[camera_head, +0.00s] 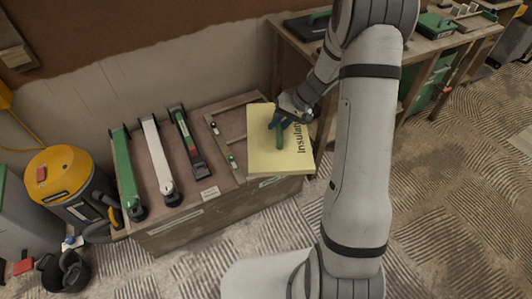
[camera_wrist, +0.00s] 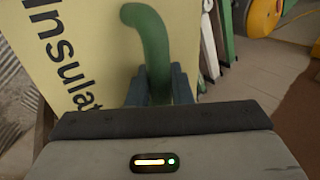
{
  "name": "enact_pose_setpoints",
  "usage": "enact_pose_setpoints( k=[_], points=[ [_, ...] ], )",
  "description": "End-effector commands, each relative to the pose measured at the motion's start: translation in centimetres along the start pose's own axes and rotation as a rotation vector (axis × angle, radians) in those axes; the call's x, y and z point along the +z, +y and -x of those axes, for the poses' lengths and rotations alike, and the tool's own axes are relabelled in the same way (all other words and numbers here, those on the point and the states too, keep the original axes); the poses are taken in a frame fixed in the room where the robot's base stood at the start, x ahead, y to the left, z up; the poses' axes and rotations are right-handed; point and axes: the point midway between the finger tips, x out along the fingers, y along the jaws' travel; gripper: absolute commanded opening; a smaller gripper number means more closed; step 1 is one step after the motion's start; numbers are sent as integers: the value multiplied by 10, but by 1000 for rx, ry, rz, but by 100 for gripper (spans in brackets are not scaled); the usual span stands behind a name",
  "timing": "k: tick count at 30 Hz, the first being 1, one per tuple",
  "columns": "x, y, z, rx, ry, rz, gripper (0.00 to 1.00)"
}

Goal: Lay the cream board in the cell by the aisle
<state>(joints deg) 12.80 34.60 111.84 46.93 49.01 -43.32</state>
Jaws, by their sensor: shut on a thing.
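The cream board (camera_head: 267,163) is a pale yellow slab with dark "Insula…" lettering and a green upright handle (camera_head: 279,138). It covers the right end of a low wooden bench (camera_head: 165,225) with framed sections. In the wrist view the board (camera_wrist: 100,45) fills the upper left, and its curved green handle (camera_wrist: 153,40) runs down between my fingers. My gripper (camera_head: 284,121) is shut on that handle; its fingers also show in the wrist view (camera_wrist: 159,88). I cannot tell whether the board rests on the bench or hangs just above it. The bench surface beneath it is hidden.
Long green (camera_head: 124,170), white (camera_head: 157,155) and dark (camera_head: 188,140) tools lie on the bench's left. A narrow framed section (camera_head: 226,143) sits beside the board. A yellow vacuum (camera_head: 62,175) and black bucket (camera_head: 63,272) stand at left. Another table (camera_head: 420,48) is behind my arm.

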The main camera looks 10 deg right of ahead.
Motion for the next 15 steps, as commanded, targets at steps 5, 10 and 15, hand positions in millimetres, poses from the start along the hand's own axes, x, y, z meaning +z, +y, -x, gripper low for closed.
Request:
enact_pose_setpoints(
  k=[5, 10, 15],
  points=[
    [-47, 42, -65, -1, 109, -162, 0],
    [-95, 71, -113, -1, 231, -342, 0],
    [-143, 95, -159, -1, 355, -526, 0]
  ],
)
